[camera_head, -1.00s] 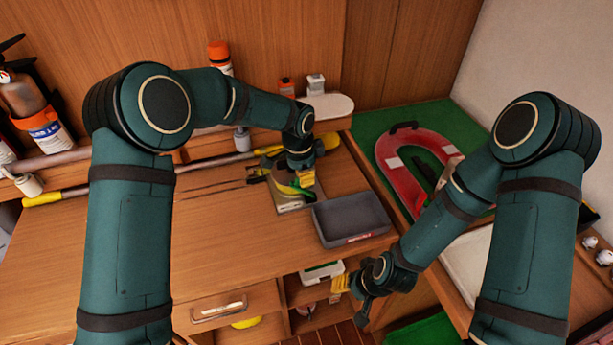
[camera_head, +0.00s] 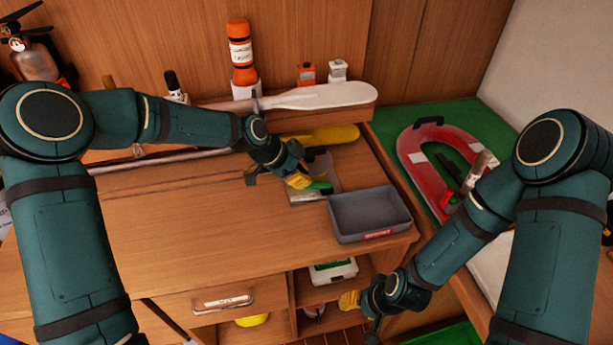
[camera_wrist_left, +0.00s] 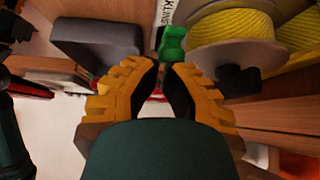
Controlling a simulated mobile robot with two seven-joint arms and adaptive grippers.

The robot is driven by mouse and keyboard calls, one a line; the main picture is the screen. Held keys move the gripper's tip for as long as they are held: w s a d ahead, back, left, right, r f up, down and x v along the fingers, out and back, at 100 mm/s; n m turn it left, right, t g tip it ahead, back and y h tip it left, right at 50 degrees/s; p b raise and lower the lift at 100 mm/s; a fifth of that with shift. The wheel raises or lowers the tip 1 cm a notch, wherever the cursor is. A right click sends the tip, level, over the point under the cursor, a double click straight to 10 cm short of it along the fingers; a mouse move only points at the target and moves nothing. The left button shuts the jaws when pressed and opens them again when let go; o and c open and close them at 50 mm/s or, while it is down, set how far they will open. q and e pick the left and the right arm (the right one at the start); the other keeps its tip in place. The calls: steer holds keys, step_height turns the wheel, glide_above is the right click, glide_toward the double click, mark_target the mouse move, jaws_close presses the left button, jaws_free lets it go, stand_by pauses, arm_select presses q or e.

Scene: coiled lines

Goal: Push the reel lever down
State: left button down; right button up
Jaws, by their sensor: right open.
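The reel (camera_head: 318,160) stands on the bench behind my left gripper, partly hidden by it in the head view. In the left wrist view it is a pale spool wound with yellow line (camera_wrist_left: 235,30). Its green lever (camera_wrist_left: 172,45) is just beyond my left fingertips; it also shows in the head view (camera_head: 320,186). My left gripper (camera_head: 305,182) has its fingertips close together with nothing seen between them. Whether they touch the lever is unclear. My right gripper (camera_head: 348,300) is low in front of the bench, open, away from the reel.
A grey tray (camera_head: 370,212) sits just right of the reel. A shelf behind holds an orange bottle (camera_head: 242,55) and a white paddle (camera_head: 315,96). A red horseshoe buoy (camera_head: 415,150) lies on green at right. The left bench top is clear.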

arm_select(q)
steer(key=shift+a+f, duration=0.15)
steer(key=shift+f, duration=0.15)
steer(key=shift+r, duration=0.1)
steer(key=shift+w+d+b, duration=0.2)
steer(key=shift+d+b, duration=0.1)
steer(key=shift+d, duration=0.45)
